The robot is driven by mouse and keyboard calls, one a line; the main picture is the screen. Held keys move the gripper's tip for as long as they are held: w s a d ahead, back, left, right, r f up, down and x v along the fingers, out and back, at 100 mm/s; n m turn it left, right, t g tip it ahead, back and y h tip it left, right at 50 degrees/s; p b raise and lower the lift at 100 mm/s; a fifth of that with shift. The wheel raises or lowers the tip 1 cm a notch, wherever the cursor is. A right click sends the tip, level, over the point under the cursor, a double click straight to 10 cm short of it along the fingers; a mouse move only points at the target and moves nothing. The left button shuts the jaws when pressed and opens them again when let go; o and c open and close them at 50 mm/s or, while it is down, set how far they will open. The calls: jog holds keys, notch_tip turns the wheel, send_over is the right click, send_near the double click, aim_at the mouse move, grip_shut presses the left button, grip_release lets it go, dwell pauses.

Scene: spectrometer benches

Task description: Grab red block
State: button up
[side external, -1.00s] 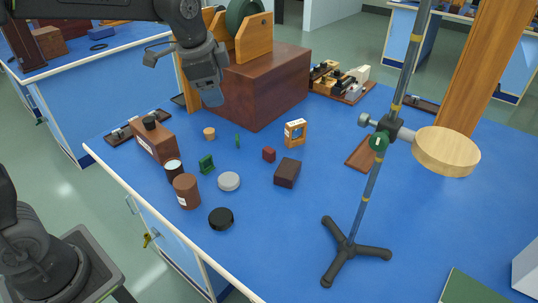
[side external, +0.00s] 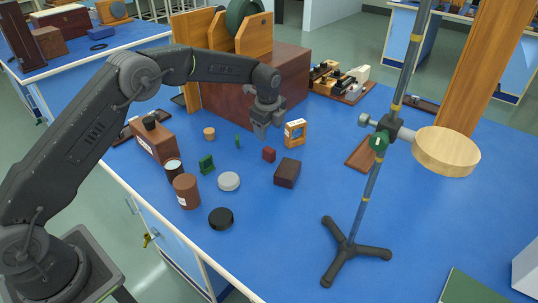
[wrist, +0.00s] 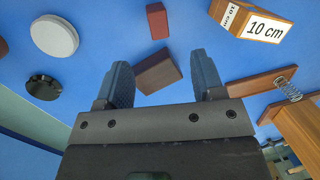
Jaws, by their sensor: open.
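The small red block (side external: 268,155) lies on the blue bench top, left of a larger dark brown block (side external: 287,173). My gripper (side external: 262,131) hangs just above and behind the red block in the side view, pointing down and apart from it. In the wrist view, my gripper (wrist: 161,66) is open, with its two dark fingers spread. The red block (wrist: 157,20) shows there beyond the fingertips, near the top edge. The dark brown block (wrist: 158,71) appears between the fingers in that view. Nothing is held.
An orange-framed block (side external: 295,133) stands close by on the right. A grey disc (side external: 229,181), a black disc (side external: 221,218) and a green piece (side external: 206,164) lie to the left. A large wooden box (side external: 295,75) is behind. A tripod stand (side external: 347,248) is at right.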

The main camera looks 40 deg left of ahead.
aim_at(269, 150)
jog(key=f, duration=0.6)
jog(key=w+a+f, duration=0.1)
jog(key=f, duration=0.3)
jog(key=shift+c, duration=0.2)
jog(key=c, duration=1)
